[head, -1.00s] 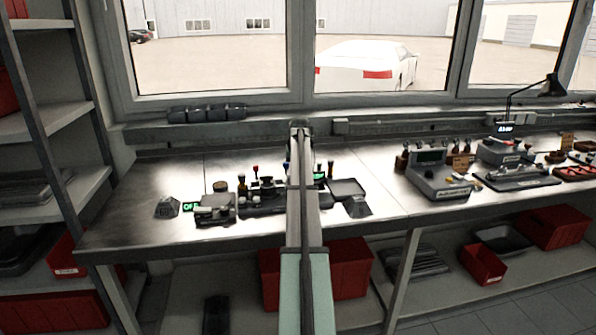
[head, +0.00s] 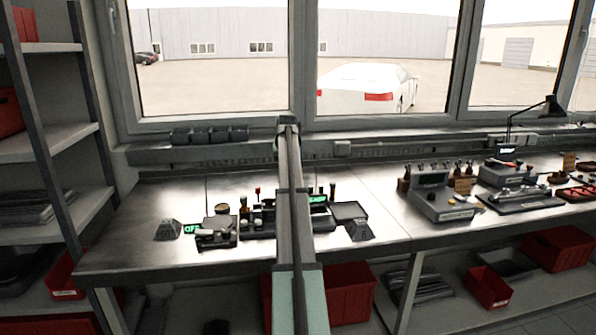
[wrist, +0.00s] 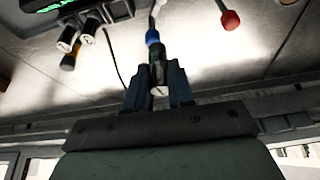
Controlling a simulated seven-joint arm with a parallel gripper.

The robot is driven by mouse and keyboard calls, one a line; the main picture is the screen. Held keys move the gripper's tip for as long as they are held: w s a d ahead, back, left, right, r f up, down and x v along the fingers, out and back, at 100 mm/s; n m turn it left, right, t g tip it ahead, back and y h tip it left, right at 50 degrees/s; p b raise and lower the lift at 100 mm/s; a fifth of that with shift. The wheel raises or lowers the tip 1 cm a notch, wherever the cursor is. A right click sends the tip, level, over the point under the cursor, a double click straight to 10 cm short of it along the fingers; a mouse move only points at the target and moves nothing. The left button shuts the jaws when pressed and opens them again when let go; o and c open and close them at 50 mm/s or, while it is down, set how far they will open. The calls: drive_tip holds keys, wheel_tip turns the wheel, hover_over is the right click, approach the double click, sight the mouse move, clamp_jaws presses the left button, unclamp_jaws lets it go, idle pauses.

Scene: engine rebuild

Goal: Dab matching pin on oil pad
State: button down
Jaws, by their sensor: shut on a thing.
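In the wrist view my gripper (wrist: 158,72) is shut on a short dark cylinder with a pale round end, which looks like a pin (wrist: 159,84). The pin sits between the two blue-grey fingers. Two similar pale-ended cylinders, one of them here (wrist: 68,40), stand at a dark holder with a green display (wrist: 122,10). In the head view the arm hides my gripper and the held pin. A round dark tin or pad (head: 222,209) lies left of the holder; I cannot tell whether it is the oil pad.
A blue-ended tool (wrist: 152,38) is close beyond the held pin, and a red-ended one (wrist: 230,20) is to the right. A flat dark tray (head: 349,211) lies right of my arm. The bench (head: 130,225) is bare at the left.

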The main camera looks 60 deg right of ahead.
drive_tip(key=shift+w+a+f+n+t+y, duration=0.35)
drive_tip(key=shift+w+a+f+n, duration=1.1)
drive_tip(key=shift+w+a, duration=3.2)
drive_tip(key=shift+w+a+f+n+t+y, duration=0.35)
drive_tip(key=shift+w+a+f+n, duration=1.1)
drive_tip(key=shift+w+a, duration=3.15)
drive_tip(key=shift+w+d+f, duration=0.5)
drive_tip(key=shift+d+f, duration=0.05)
drive_tip(key=shift+f, duration=0.4)
drive_tip(key=shift+w+d+f, duration=0.5)
drive_tip(key=shift+w+f, duration=0.05)
drive_tip(key=shift+f, duration=0.45)
drive_tip(key=shift+w+d+f, duration=0.5)
drive_tip(key=shift+d+f, duration=0.05)
drive_tip(key=shift+f, duration=0.4)
drive_tip(key=shift+f, duration=0.95)
drive_tip(key=shift+r, duration=0.15)
wheel_tip(320, 180, up, 7)
drive_tip(key=shift+a, duration=0.1)
